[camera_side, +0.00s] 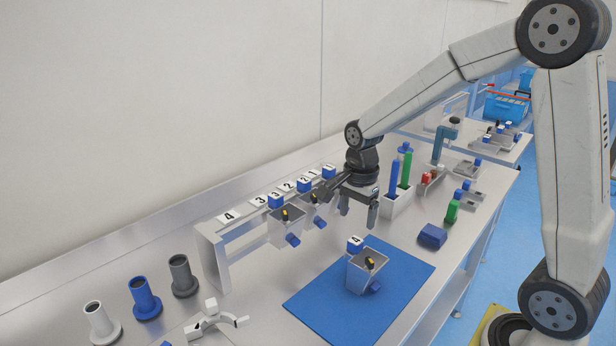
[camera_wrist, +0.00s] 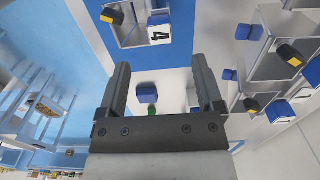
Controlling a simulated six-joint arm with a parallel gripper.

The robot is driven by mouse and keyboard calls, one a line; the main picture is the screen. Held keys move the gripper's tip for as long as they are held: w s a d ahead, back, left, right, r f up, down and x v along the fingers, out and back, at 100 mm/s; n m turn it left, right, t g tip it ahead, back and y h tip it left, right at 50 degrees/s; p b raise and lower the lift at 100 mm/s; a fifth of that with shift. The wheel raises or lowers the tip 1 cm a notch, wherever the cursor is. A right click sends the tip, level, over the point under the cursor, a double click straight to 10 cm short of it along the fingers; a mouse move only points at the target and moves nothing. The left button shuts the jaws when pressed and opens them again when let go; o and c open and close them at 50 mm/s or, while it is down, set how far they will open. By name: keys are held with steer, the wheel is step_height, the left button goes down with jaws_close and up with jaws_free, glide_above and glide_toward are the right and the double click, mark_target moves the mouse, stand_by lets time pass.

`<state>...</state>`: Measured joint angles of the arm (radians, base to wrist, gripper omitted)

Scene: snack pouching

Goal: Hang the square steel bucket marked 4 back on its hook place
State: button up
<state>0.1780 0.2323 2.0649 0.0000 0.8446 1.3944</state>
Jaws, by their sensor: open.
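The square steel bucket marked 4 (camera_side: 364,280) stands upright on the blue mat (camera_side: 318,302). A blue block with a white 4 label (camera_side: 355,244) sits at its rim, and a black-and-yellow part shows at its opening. In the wrist view the bucket (camera_wrist: 128,37) is at the top, partly cut off. My gripper (camera_side: 359,212) is open and empty, above and behind the bucket, apart from it. Its two fingers also show in the wrist view (camera_wrist: 161,72). The hook rail (camera_side: 211,256) has a 4 label (camera_side: 229,217) at its near end, with no bucket under it.
Other steel buckets (camera_side: 284,236) hang on the rail further along, close to my gripper's left. Flanged cylinders (camera_side: 146,301) and a white bracket (camera_side: 212,318) stand at the near left.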

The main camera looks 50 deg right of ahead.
mark_target(355, 240)
steer(key=shift+d+f, duration=0.1)
steer(key=shift+f, duration=3.8)
jaws_close()
